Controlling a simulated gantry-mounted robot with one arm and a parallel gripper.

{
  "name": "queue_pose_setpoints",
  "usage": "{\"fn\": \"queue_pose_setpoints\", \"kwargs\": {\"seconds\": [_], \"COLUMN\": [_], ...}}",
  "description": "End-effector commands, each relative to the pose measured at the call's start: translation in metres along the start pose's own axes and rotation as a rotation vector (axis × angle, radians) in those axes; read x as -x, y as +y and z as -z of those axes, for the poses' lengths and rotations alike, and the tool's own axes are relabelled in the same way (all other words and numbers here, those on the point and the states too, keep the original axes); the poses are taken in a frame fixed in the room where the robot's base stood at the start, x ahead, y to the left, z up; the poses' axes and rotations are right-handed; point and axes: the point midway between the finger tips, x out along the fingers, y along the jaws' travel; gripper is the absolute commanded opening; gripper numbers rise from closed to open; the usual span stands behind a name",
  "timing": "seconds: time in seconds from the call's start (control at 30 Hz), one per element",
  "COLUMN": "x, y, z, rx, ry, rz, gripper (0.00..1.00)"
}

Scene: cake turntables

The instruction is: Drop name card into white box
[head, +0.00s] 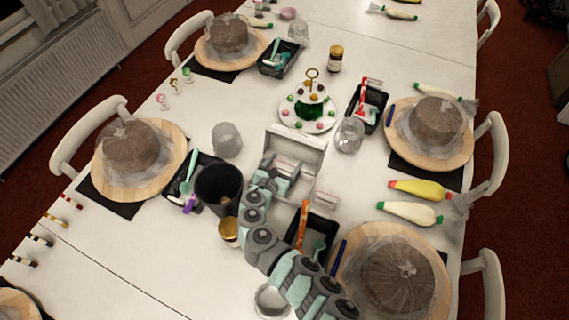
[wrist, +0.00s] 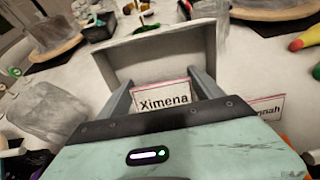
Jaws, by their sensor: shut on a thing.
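The white box (head: 297,140) stands near the middle of the table, and its inner walls fill the upper middle of the wrist view (wrist: 150,55). My gripper (head: 282,172) is at the near side of the box. In the wrist view my gripper (wrist: 163,97) is shut on a white name card (wrist: 163,102) with a pink edge, reading "Ximena". The card spans between the two fingers, in front of the box's interior. I cannot tell how high it is over the box floor. A second card (wrist: 265,107), ending in "nnah", lies right of the gripper, partly hidden.
A tiered cake stand (head: 308,110) is behind the box. A clear upturned cup (head: 227,139) and a dark pot (head: 218,186) are to the left, a glass jar (head: 349,135) to the right. A black tray (head: 325,230) sits near my arm. Covered cakes on wooden turntables surround the middle.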

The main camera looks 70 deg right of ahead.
Motion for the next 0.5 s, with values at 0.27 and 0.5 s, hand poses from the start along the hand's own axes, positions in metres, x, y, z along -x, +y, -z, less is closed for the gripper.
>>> {"fn": "queue_pose_setpoints", "kwargs": {"seconds": [0.27,0.5], "x": [0.0005,0.0006], "y": [0.0002,0.0003], "z": [-0.0009,-0.0008], "rx": [0.0,-0.001], "ry": [0.0,0.0], "rz": [0.0,-0.001], "gripper": [0.85,1.0]}}
